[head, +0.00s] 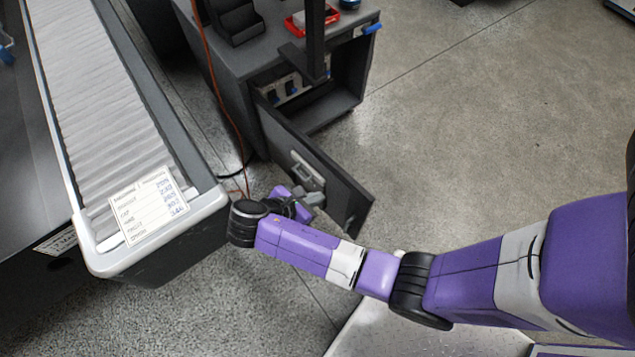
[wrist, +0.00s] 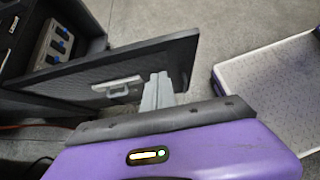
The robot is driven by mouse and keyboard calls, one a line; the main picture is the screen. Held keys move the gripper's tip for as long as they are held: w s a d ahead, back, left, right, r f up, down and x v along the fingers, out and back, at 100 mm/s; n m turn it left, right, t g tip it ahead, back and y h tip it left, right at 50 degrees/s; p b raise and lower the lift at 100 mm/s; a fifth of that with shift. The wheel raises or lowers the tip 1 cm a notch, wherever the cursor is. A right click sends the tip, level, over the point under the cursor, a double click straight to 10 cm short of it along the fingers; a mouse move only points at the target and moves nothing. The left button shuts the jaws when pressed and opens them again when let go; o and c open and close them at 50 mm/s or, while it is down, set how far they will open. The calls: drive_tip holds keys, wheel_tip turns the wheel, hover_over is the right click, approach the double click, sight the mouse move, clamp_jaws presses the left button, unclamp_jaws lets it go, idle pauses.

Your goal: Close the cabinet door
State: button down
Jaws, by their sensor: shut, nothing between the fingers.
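The cabinet (head: 240,62) is dark grey, and its door (head: 330,175) stands open, swung out toward me. The door's outer face carries a light grey handle (head: 306,168). My gripper (head: 318,198) is shut and empty, close to the door's outer face just below the handle. In the wrist view the door (wrist: 130,68) crosses the picture with its handle (wrist: 118,87) left of my fingertips (wrist: 158,78). The fingertips overlap the door's face there; I cannot tell whether they touch it.
An orange cable (head: 212,90) hangs by the cabinet. A red tray (head: 308,18) sits on the cabinet top. The floor (head: 480,110) to the right is clear.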

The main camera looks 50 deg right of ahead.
sight(346, 182)
drive_tip(key=x, duration=0.3)
drive_tip(key=d+r+x, duration=0.1)
drive_tip(key=x, duration=0.2)
drive_tip(key=b+x, duration=0.1)
drive_tip(key=x, duration=0.2)
drive_tip(key=shift+s+d, duration=0.25)
drive_tip(key=shift+d, duration=0.15)
drive_tip(key=shift+d+r, duration=0.1)
drive_tip(key=shift+d, duration=0.45)
